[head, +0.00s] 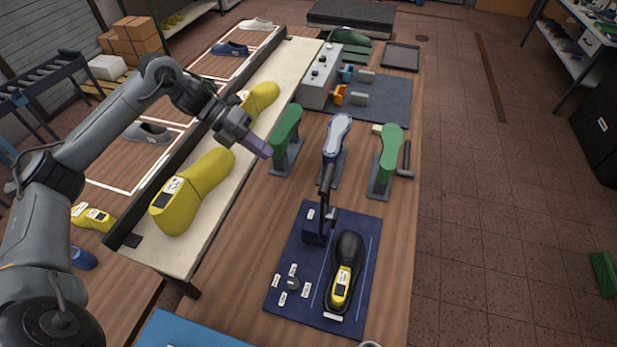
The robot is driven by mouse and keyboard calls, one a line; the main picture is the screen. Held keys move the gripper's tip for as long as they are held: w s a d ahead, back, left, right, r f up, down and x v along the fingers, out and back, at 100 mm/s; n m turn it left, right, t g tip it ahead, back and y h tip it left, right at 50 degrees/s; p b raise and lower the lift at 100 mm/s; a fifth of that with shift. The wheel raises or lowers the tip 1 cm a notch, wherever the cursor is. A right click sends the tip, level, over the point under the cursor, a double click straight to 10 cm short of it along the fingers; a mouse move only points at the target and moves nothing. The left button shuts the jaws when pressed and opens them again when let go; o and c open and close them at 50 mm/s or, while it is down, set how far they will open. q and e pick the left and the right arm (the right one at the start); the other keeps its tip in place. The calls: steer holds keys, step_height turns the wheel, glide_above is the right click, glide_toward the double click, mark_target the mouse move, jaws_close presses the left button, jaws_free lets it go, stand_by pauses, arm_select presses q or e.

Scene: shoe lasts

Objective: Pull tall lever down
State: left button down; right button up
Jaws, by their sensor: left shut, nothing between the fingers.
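The tall lever (326,180) is black and stands upright at the back of the dark blue mat (284,262), beside a small dark block (313,222). Its top overlaps the foot of a stand behind it in the head view. My left gripper (265,151) is shut and empty. It is up and to the left of the lever, clearly apart from it in the picture, over the gap between the pale bench and the green last. My right gripper is not in view.
A green last (286,124), a white-blue last (337,136) and another green last (391,147) stand on posts behind the lever. Large yellow lasts (192,190) lie on the pale bench (216,216) at left. Bare wooden tabletop (245,270) lies left of the mat.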

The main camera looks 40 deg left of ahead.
arm_select(q)
steer(key=d+r+p+x, duration=0.1)
steer(key=p+x, duration=0.4)
steer(key=x, duration=0.8)
steer(key=shift+w+d, duration=0.2)
steer(key=shift+w, duration=0.15)
